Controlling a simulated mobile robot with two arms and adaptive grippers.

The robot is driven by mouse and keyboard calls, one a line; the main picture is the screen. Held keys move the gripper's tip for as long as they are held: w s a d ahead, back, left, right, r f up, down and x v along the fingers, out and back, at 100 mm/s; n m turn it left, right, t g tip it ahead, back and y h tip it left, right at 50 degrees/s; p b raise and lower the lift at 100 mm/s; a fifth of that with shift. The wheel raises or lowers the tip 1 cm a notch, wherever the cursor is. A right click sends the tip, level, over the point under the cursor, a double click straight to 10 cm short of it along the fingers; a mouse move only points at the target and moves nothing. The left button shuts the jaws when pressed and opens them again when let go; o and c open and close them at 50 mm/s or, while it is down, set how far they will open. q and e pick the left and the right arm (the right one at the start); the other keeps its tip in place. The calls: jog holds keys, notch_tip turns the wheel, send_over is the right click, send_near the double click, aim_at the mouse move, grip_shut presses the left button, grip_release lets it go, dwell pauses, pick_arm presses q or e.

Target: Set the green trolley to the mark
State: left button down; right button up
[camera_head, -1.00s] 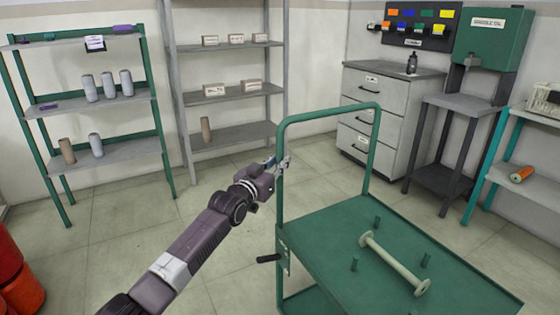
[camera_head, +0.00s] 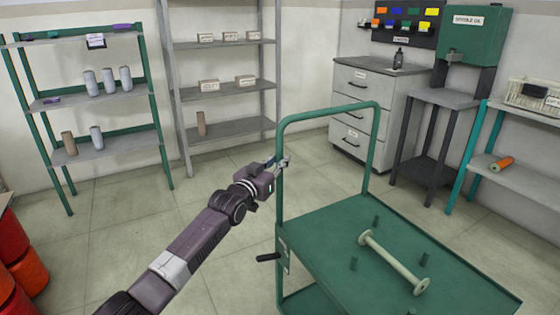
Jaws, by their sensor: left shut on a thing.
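The green trolley (camera_head: 335,225) stands at the lower right, with a flat green top and an upright tubular handle (camera_head: 328,113) at its far left end. A pale spool (camera_head: 393,262) lies on its top among several short green pegs. My left gripper (camera_head: 279,163) is shut on the left upright of the handle; the fingertips are small in view. A short black lever (camera_head: 267,257) sticks out from the trolley's left side. My right gripper is not in view. No floor mark can be made out.
Open tiled floor (camera_head: 130,215) lies left of and behind the trolley. A grey drawer cabinet (camera_head: 360,112), a green machine on a stand (camera_head: 437,97) and a bench (camera_head: 520,177) line the right. Shelves (camera_head: 88,98) stand at the back left, red drums (camera_head: 12,240) at the left edge.

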pick_arm(q)
jog(key=c, duration=1.8)
grip_release()
jog(key=shift+s, duration=0.1)
jog(key=v, duration=1.1)
jog(key=shift+s+a, duration=0.2)
jog(key=shift+s, duration=0.15)
